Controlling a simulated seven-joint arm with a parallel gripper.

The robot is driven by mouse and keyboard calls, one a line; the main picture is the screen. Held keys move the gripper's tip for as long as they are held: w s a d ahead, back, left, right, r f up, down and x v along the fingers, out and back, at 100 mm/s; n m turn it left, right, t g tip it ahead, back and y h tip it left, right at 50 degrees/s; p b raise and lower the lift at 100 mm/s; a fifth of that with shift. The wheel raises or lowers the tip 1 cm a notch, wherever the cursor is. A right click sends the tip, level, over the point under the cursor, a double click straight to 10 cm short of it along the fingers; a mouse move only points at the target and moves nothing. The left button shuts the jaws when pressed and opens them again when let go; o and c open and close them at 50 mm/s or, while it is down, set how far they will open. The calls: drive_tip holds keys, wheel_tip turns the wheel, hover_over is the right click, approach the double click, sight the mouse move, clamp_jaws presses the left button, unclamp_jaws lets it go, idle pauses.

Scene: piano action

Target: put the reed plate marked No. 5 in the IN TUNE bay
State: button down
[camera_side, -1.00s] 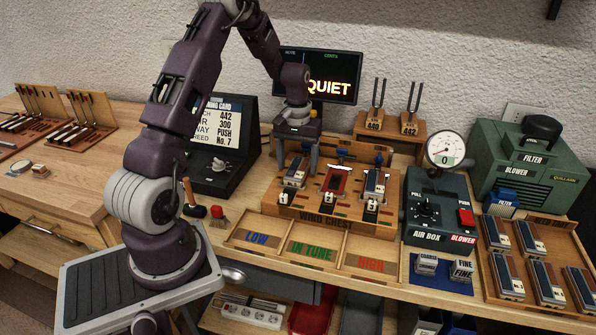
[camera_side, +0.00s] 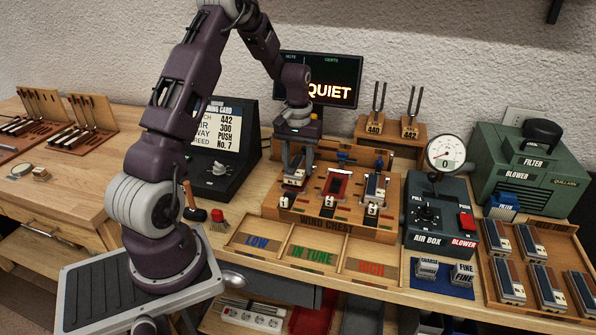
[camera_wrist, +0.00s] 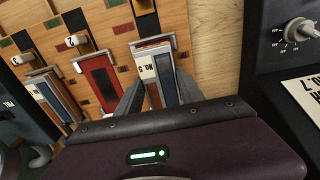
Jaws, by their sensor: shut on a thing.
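The reed plate marked No. 5 (camera_wrist: 155,72), with a pale label, brown and blue strips, is between my gripper's fingers in the wrist view. It also shows at the left slot of the wind chest in the side view (camera_side: 294,178). My gripper (camera_side: 295,170) is shut on it from above; the fingers (camera_wrist: 154,96) lie along both its sides. I cannot tell whether the plate is clear of its slot. The IN TUNE bay (camera_side: 312,256) is the middle bay of the wooden tray in front of the chest, with green lettering, and looks empty.
The LOW bay (camera_side: 256,242) and HIGH bay (camera_side: 371,267) flank it, both seemingly empty. The wind chest (camera_side: 326,226) has a red middle slot (camera_side: 335,187) and another plate (camera_side: 376,186) at right.

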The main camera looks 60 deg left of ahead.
drive_tip(key=r, duration=0.7)
drive_tip(key=shift+d+r, duration=0.2)
drive_tip(key=shift+r, duration=0.1)
drive_tip(key=s+d+f, duration=0.2)
drive_tip(key=d, duration=1)
hover_over(314, 250)
drive_tip(key=f, duration=0.2)
wheel_tip(314, 250, down, 9)
drive_tip(key=shift+s+f, duration=0.15)
drive_tip(key=shift+f, duration=0.25)
drive_tip(key=c, duration=0.7)
unclamp_jaws()
drive_tip(key=shift+f, duration=0.1)
